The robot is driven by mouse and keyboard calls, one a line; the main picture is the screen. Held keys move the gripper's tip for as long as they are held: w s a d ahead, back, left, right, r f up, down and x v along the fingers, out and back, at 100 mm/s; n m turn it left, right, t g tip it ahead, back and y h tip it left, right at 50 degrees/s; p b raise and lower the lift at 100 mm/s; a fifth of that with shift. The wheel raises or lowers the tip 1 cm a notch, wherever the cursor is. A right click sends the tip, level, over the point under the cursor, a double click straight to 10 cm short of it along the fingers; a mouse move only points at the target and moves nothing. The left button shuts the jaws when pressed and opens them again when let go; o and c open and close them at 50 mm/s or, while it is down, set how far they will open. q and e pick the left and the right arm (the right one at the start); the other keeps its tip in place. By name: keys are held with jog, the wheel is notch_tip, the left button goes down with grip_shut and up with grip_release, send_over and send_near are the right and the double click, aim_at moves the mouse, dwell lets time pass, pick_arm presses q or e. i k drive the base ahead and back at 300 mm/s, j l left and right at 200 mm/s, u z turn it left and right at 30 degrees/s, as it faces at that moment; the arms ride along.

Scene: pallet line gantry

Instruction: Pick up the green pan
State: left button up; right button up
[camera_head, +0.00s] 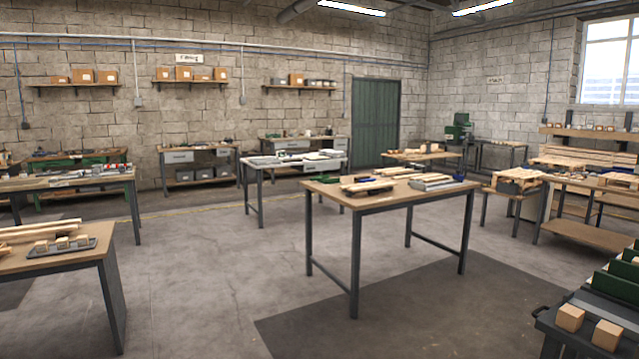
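I cannot make out a green pan for certain in the head view. The same table carries light wooden strips (368,186), a grey tray (437,184) and a small dark blue item (325,179). Neither of my grippers is in view.
A dark stand with green upright parts (625,272) and wooden blocks (570,317) is at lower right. A table with wood strips (60,262) is at lower left. Pallets (520,178) lie on a right bench. Open floor (215,285) separates the tables.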

aim_at(324, 180)
jog(key=i+u, duration=0.15)
jog(key=i, duration=4.65)
jog(key=j, duration=0.1)
